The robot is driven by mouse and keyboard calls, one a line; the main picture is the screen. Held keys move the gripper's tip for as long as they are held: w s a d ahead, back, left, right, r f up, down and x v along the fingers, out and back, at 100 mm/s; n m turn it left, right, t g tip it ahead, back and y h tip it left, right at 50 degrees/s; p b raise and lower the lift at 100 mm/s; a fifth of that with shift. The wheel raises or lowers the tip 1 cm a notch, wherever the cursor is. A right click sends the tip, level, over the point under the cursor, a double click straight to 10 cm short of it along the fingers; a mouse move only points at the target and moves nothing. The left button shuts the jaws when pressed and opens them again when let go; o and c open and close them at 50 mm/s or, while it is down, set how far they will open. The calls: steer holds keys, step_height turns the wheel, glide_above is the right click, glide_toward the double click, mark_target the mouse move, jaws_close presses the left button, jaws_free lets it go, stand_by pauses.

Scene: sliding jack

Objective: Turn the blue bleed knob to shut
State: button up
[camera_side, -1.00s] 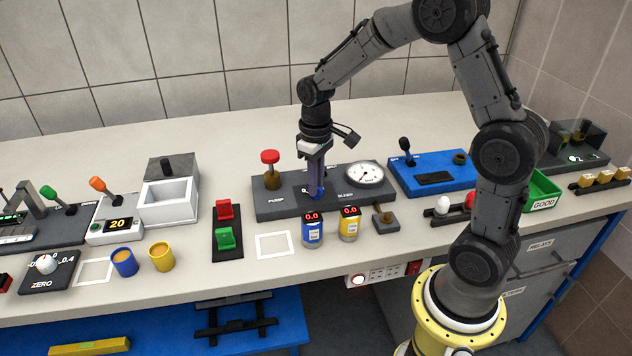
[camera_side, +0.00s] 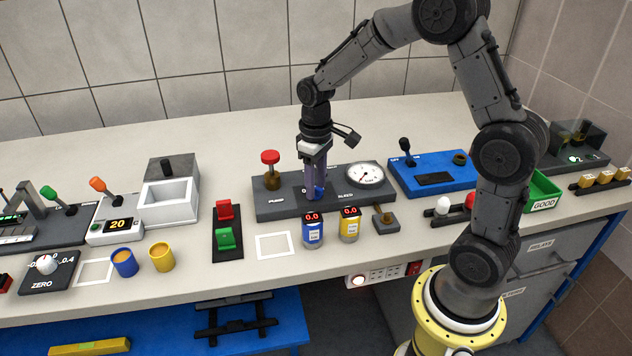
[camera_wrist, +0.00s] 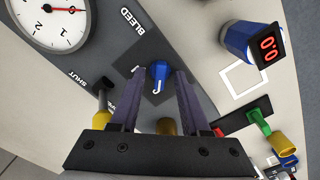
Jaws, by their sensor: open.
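The blue bleed knob (camera_wrist: 159,74) sits on a dark square plate on the grey pump panel (camera_side: 270,207). It has a white mark on its top. In the wrist view my gripper (camera_wrist: 162,84) is open, with one finger on each side of the knob; I cannot tell whether they touch it. In the side view my gripper (camera_side: 316,190) points down over the knob, which shows as a bit of blue (camera_side: 319,191) between the fingers. The word SHUT (camera_wrist: 92,83) is partly visible on the panel, left of the gripper. BLEED (camera_wrist: 139,21) is printed nearby.
A blue can (camera_side: 313,233) and a yellow can (camera_side: 349,227) with red displays stand in front of the panel. Bare bench lies behind it.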

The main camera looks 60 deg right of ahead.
mark_target(316, 187)
step_height(316, 187, up, 14)
stand_by(0.6)
steer(key=shift+f, duration=0.1)
